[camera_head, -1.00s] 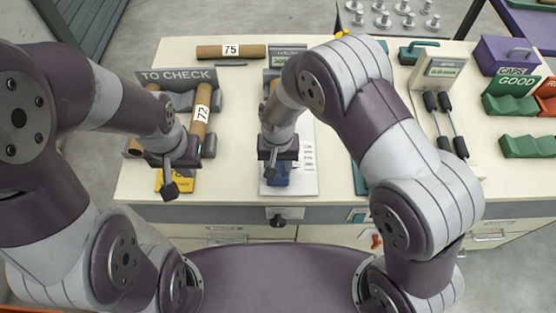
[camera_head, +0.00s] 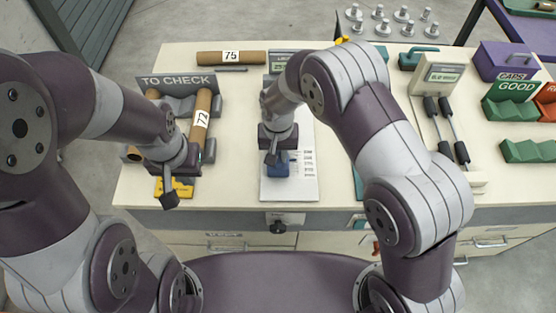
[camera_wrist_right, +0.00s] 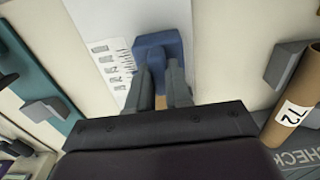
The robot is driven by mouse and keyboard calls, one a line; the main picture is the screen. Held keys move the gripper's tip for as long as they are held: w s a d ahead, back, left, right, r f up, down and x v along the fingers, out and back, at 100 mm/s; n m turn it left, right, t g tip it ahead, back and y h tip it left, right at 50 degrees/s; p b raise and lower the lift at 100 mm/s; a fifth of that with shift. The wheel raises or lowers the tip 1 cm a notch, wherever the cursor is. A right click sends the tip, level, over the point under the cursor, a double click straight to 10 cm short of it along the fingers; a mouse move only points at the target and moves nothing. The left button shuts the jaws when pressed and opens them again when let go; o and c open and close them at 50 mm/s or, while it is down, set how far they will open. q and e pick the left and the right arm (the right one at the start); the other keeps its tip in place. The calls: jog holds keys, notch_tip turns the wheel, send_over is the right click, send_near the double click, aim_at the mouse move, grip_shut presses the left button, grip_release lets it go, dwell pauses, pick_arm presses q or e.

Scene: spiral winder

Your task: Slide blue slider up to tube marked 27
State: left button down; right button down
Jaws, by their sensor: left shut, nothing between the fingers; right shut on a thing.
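The blue slider (camera_head: 281,166) is on the pale printed board (camera_head: 300,187) in the middle of the table. My right gripper (camera_wrist_right: 161,78) is shut on the blue slider (camera_wrist_right: 165,42); in the head view its wrist partly covers the slider. A brown tube marked 72 (camera_head: 202,108) lies in that rack. A brown tube marked 75 (camera_head: 231,57) lies at the back. No tube label reading 27 can be seen; my left arm hides part of the rack.
A yellow card (camera_head: 174,187) lies under my left gripper. Right of my right arm stand a device with a display (camera_head: 441,73), the green GOOD rack (camera_head: 513,100) and a purple CAPS box (camera_head: 508,60). Bare table lies between the TO CHECK rack and the board.

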aim_at(278, 153)
jog(key=c, duration=1)
grip_release()
jog(key=shift+w+f, duration=0.1)
jog(key=shift+c, duration=0.2)
pick_arm(q)
jog(key=shift+w+f, duration=0.1)
jog(key=shift+w, duration=0.2)
pick_arm(e)
jog(key=shift+w, duration=0.1)
pick_arm(q)
notch_tip(278, 153, down, 2)
jog(key=shift+s+f+b, duration=0.1)
jog(key=shift+b, duration=1)
pick_arm(e)
notch_tip(278, 153, up, 13)
jog(key=shift+f, duration=0.2)
